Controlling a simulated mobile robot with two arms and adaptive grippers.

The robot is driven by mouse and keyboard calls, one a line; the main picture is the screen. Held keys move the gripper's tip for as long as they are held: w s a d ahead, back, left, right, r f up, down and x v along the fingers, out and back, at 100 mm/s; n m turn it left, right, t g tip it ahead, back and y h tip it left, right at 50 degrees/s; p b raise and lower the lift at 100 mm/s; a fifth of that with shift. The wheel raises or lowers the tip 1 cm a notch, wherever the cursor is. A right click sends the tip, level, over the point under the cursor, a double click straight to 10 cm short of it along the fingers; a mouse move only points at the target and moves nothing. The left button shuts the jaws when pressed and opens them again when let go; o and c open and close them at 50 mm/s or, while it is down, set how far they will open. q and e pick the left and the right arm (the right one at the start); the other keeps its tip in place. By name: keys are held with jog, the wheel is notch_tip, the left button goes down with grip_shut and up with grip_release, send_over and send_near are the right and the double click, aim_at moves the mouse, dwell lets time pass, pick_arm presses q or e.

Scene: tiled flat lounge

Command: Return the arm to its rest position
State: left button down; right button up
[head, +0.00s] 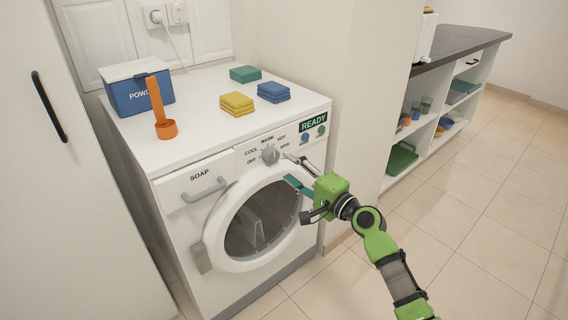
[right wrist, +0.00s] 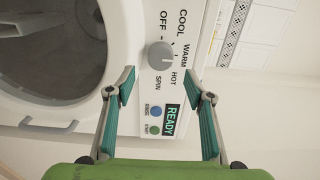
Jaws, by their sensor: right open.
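My right arm (head: 392,262) is green and grey and reaches in from the bottom right of the head view. Its gripper (head: 296,172) is open and empty in front of the washing machine (head: 210,236), near the control panel. In the right wrist view the open fingers (right wrist: 166,90) stand apart, with the grey dial (right wrist: 161,56) and the READY display (right wrist: 172,121) seen between them. The dial (head: 270,155) also shows in the head view, just left of the fingertips. I cannot tell the gap to the panel. My left gripper is not in view.
On the machine top are a powder box (head: 140,92), an orange scoop (head: 160,112) and folded yellow (head: 237,104), blue (head: 273,92) and green (head: 245,74) cloths. The door and soap drawer (head: 196,184) look shut. A shelf unit (head: 462,92) stands right; tiled floor (head: 470,225) is clear.

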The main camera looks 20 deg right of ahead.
jog(key=shift+s+d, duration=0.3)
jog(key=shift+s, duration=0.3)
